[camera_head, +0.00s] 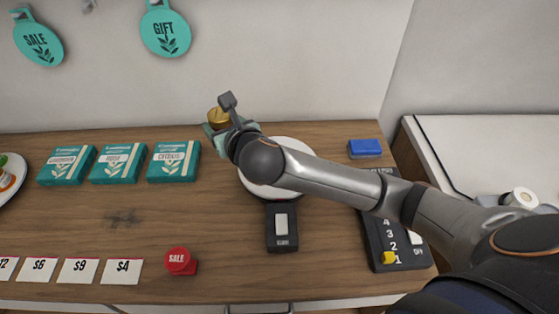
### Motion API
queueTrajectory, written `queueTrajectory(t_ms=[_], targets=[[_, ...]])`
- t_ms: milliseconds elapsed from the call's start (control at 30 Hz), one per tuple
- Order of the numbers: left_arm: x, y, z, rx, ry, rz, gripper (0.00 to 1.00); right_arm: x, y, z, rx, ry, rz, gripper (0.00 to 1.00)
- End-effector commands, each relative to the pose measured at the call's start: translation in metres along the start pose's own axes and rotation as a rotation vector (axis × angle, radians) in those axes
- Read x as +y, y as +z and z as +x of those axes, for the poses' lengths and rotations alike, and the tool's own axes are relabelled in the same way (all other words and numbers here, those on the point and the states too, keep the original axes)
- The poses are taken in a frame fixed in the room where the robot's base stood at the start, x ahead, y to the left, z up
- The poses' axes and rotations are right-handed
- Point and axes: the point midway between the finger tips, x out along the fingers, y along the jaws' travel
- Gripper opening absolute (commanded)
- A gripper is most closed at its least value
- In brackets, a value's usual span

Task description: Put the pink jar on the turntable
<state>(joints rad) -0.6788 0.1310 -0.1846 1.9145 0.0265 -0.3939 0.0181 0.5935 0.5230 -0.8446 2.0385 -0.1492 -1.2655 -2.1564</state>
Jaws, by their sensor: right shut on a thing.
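No pink surface shows in the head view. A gold round top, like a lid (218,117), shows at my right gripper (222,132), near the back edge of the counter. The gripper is shut on this thing, whose body is mostly hidden by the gripper and wrist. I cannot tell whether it is the pink jar, or whether it touches the counter. A round white disc (255,185), apparently the turntable, lies just right of and nearer than the gripper, partly covered by my right forearm. A dark switch box (283,240) adjoins its front. My left gripper is not in view.
Several teal boxes (118,163) lie left of the gripper. A red SALE button (179,261) and price cards (122,271) are at the front. A numbered dark panel (377,240) and a blue block (364,148) are at the right.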

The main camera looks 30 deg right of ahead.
Motion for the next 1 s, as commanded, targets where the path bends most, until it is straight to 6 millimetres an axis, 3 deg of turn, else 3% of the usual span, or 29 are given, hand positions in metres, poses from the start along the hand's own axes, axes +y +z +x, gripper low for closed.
queueTrajectory(t_ms=[167,567,700,1000], targets=[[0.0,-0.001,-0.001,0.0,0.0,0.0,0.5,0.008,-0.003,0.014,-0.004,0.005,-0.002,0.07],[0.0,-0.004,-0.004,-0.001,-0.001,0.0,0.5,-0.079,-0.053,0.003,0.0,0.002,-0.007,0.07],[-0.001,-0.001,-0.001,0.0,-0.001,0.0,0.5,-0.097,-0.082,0.008,0.0,0.004,-0.003,0.07],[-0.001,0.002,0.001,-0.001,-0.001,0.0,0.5,-0.116,-0.105,0.011,-0.004,0.004,-0.003,0.07]])
